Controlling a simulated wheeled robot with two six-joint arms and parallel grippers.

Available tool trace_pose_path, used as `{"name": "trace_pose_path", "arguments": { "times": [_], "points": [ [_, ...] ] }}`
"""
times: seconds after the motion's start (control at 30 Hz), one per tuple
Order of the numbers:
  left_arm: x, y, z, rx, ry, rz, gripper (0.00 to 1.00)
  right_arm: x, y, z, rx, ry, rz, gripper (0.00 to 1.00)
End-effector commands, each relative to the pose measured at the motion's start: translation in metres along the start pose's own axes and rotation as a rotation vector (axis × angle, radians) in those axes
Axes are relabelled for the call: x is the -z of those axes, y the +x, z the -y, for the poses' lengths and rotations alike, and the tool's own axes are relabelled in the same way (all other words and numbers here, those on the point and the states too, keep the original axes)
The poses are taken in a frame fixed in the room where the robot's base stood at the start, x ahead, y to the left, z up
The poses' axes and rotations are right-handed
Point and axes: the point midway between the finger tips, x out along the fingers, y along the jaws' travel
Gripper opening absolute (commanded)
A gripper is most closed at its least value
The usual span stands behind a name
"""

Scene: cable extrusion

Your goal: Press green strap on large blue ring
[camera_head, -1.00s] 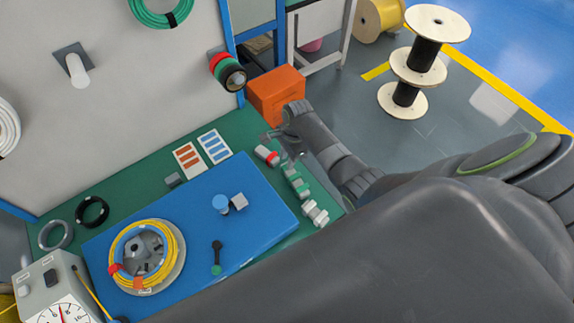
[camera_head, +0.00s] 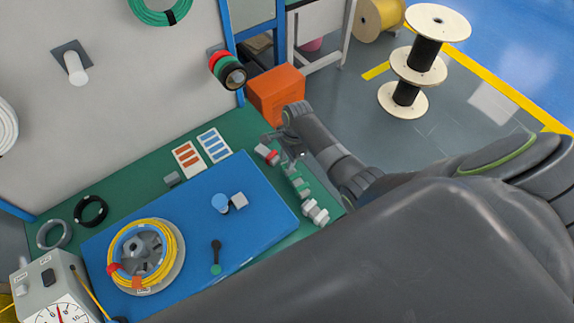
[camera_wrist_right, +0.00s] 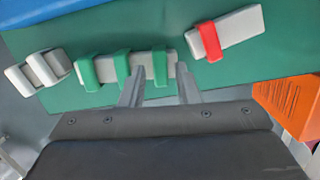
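Several green straps (camera_wrist_right: 121,66) sit around a pale block at the table's right edge; they also show small in the head view (camera_head: 303,187). My right gripper (camera_wrist_right: 160,82) is open and empty, its two fingers apart on either side of the end green strap (camera_wrist_right: 160,67). I cannot tell if the fingers touch it. A large coil (camera_head: 178,250) of yellow cable with a blue ring (camera_head: 117,246) just inside it lies around a grey hub on the blue board. It carries a red strap (camera_head: 114,269) and an orange strap (camera_head: 137,282). My left gripper is not in view.
A pale block with a red strap (camera_wrist_right: 210,41) lies beside the green ones, and white straps (camera_wrist_right: 39,70) lie on the other side. An orange bin (camera_head: 276,94) stands past the table corner. The blue board (camera_head: 190,195) has free room around a small clamp.

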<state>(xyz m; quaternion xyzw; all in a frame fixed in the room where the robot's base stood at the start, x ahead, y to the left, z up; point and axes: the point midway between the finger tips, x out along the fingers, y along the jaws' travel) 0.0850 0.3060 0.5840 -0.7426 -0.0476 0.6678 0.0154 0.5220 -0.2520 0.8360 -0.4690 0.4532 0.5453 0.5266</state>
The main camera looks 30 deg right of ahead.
Motion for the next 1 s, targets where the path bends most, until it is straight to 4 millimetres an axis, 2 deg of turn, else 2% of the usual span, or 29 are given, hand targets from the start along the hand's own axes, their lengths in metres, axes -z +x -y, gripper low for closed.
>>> {"name": "trace_pose_path", "arguments": {
  "times": [0.73, 1.0],
  "points": [
    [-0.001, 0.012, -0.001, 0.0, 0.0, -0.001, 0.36, 0.003, 0.019, 0.0, 0.0, 0.0, 0.0, 0.29],
    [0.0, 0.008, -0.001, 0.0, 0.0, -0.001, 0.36, 0.002, 0.017, 0.0, 0.0, 0.0, 0.0, 0.29]
  ]
}}
